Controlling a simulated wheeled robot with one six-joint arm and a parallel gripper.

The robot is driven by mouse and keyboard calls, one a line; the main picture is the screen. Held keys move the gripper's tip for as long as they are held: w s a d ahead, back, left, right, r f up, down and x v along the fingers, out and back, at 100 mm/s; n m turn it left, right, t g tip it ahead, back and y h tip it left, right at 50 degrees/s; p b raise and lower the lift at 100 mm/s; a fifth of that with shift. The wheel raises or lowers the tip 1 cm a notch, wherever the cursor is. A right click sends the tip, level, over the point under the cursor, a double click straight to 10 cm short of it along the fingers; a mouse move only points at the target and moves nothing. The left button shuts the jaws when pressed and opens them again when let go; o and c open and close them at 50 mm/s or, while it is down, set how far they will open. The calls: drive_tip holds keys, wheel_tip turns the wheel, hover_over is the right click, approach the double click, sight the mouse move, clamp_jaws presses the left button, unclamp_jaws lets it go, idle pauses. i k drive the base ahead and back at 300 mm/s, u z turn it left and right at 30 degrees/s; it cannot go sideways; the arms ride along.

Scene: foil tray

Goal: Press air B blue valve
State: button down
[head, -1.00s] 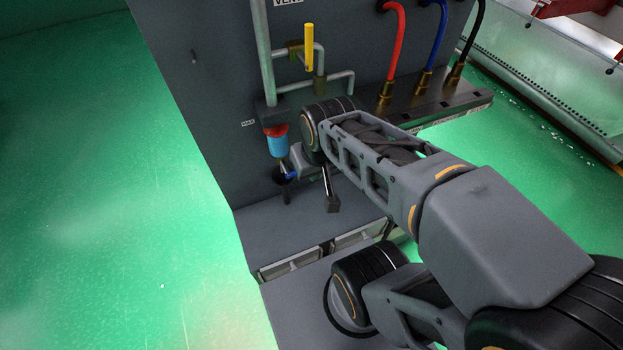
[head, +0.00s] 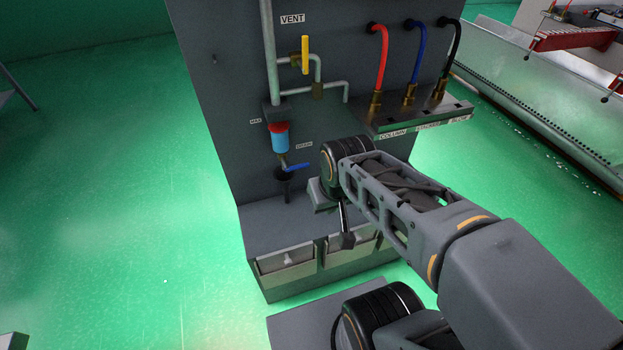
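A small blue valve lever (head: 298,167) sticks out to the right of a pipe on the grey panel, below a blue and red cylinder (head: 280,138). A small label above the lever seems to read DRAIN. I see no label reading air B. My gripper (head: 345,230) is to the right of and below the lever, apart from it in the picture. It points downward in front of the panel. My own wrist hides part of it, and I cannot tell whether its fingers are apart.
A yellow handle (head: 305,54) stands on the pipes under a VENT label. Red (head: 382,60), blue (head: 415,60) and black (head: 447,60) hoses run into a shelf (head: 415,120) at right. A grey ledge (head: 300,225) with trays juts out below. Green floor is clear at left.

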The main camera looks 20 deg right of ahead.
sight(287, 169)
drive_tip(key=z, duration=2)
drive_tip(key=k, duration=1.15)
drive_tip(key=u, duration=1.7)
drive_tip(key=i, duration=1)
drive_tip(key=u, duration=0.05)
